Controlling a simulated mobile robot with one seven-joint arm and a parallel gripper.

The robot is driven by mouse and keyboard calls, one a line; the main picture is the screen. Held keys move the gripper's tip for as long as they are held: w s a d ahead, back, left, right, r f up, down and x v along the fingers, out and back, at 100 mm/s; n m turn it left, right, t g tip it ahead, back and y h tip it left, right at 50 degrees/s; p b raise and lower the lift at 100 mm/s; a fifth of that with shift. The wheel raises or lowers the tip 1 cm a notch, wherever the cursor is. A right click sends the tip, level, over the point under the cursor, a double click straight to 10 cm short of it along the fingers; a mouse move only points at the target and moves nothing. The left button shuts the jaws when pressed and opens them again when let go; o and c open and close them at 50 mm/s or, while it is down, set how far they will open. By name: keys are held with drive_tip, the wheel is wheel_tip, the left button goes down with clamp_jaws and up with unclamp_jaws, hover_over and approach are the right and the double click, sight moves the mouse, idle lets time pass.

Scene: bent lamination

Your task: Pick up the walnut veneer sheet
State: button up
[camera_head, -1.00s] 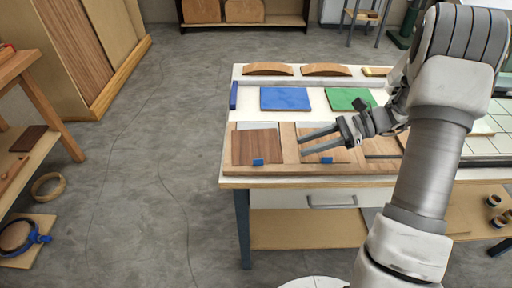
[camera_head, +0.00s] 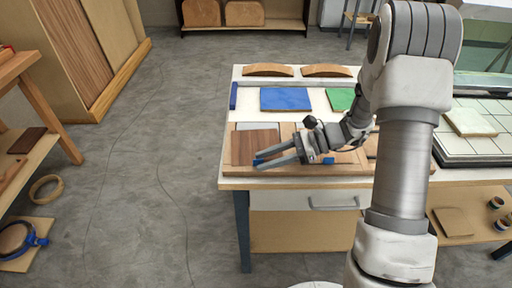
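The walnut veneer sheet (camera_head: 252,141) is a dark brown square lying in the leftmost bay of the wooden tray (camera_head: 233,164) at the table's front left. A small blue tab (camera_head: 257,161) is at its front edge. My gripper (camera_head: 256,161) reaches in from the right, with its two grey fingers apart. The fingertips lie over the sheet's front edge, around or just above the blue tab in this view. I cannot tell whether they touch it. Nothing is visibly held. My fingers hide part of the sheet's front right corner.
A lighter sheet (camera_head: 320,143) with a blue tab (camera_head: 328,161) is beside it, partly behind my gripper. Blue (camera_head: 286,99) and green (camera_head: 340,98) sheets lie farther back, with curved wooden pieces (camera_head: 267,70) behind them. A tiled surface (camera_head: 480,125) is at right.

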clamp_jaws()
idle(1.4)
